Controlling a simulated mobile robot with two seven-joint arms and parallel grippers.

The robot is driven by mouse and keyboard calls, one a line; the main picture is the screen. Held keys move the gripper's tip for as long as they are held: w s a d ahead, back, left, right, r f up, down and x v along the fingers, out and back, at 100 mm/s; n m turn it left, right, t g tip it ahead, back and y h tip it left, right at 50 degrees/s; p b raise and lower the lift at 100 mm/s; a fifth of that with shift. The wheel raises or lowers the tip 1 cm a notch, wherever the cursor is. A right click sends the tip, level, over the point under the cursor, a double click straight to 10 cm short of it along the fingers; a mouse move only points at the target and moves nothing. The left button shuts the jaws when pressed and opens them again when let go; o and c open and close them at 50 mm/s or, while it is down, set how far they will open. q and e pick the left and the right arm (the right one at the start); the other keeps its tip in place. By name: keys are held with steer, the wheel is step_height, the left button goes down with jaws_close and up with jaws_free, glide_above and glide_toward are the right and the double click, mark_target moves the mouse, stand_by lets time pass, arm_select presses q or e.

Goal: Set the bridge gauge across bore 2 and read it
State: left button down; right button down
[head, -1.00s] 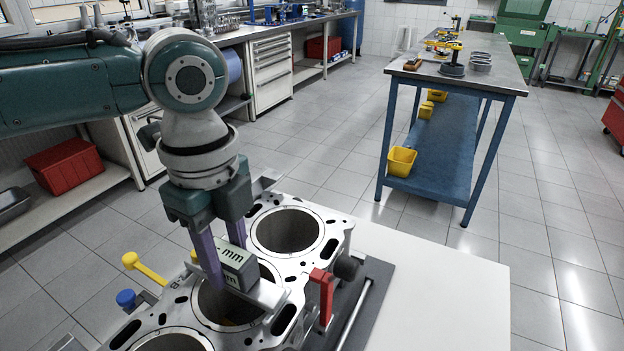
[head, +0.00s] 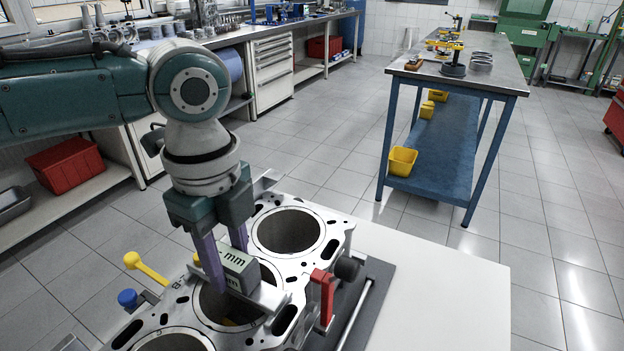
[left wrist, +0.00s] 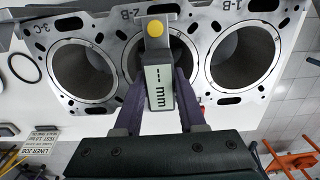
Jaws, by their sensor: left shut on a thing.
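The bridge gauge (head: 239,264) is a dark box with a pale "mm" display on a flat metal bar. It lies across the middle bore of the engine block (head: 325,235); whether its bar fully touches the deck I cannot tell. My left gripper (head: 230,270) is shut on the gauge body, with one purple finger on each side. In the left wrist view the gauge (left wrist: 160,88) shows dashes before "mm" and a yellow button above. The bore label near it there reads "2-B". The middle bore (head: 228,312) is partly hidden under the gauge. My right gripper is out of view.
A yellow-knobbed part (head: 146,268), a blue knob (head: 127,298) and a red clamp-like part (head: 323,295) stand around the block. The white table (head: 440,290) to the right is clear. A blue workbench (head: 440,160) stands beyond, across open floor.

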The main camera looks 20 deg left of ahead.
mark_target(227, 256)
arm_select(q)
steer(key=shift+c, duration=2)
jaws_free()
step_height(227, 256, up, 10)
